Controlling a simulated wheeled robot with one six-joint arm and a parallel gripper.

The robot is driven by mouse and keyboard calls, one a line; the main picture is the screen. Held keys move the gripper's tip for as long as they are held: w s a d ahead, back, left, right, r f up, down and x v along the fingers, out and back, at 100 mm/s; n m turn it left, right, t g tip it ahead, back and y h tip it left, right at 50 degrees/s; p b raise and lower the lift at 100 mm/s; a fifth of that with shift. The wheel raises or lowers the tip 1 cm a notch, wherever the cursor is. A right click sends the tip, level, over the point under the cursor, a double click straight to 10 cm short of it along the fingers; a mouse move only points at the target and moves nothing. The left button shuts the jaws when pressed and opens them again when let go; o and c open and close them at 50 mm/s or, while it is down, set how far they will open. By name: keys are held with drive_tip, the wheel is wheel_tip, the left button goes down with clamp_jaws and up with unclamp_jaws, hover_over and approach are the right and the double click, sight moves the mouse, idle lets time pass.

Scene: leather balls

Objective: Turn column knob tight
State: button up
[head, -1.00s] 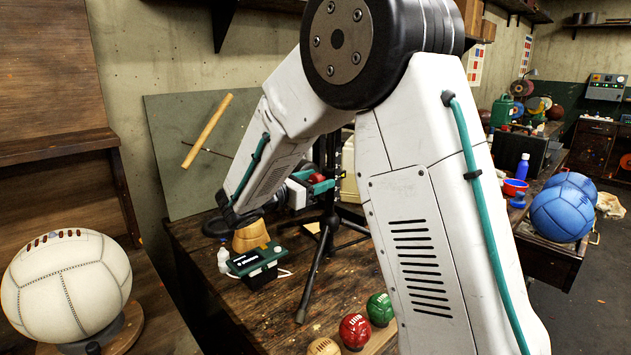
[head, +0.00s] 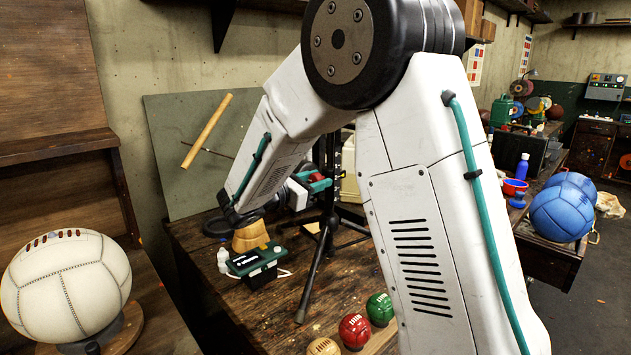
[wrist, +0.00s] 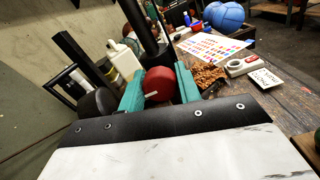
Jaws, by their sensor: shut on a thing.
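A red knob (wrist: 158,84) with a small pale mark sits on the dark column (wrist: 140,28) in the wrist view. My gripper (wrist: 159,88) has its two teal fingers on either side of the knob and is shut on it. In the head view my gripper (head: 318,184) is at the column of a black stand (head: 331,210), partly behind my arm. Only a little of the red knob (head: 319,186) shows there.
A dark green box with a screen (head: 257,262) and a small white bottle (head: 223,260) stand left of the stand's leg. Small balls, one red (head: 354,330) and one green (head: 380,309), lie at the bench front. A colour chart (wrist: 212,45) lies on the bench.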

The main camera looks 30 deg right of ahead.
drive_tip(key=m, duration=0.9)
drive_tip(key=shift+m, duration=0.4)
drive_tip(key=m, duration=0.4)
drive_tip(key=shift+f, duration=0.1)
drive_tip(key=m, duration=0.4)
drive_tip(key=shift+m, duration=0.3)
drive_tip(key=o, duration=1)
drive_tip(key=shift+c, duration=0.2)
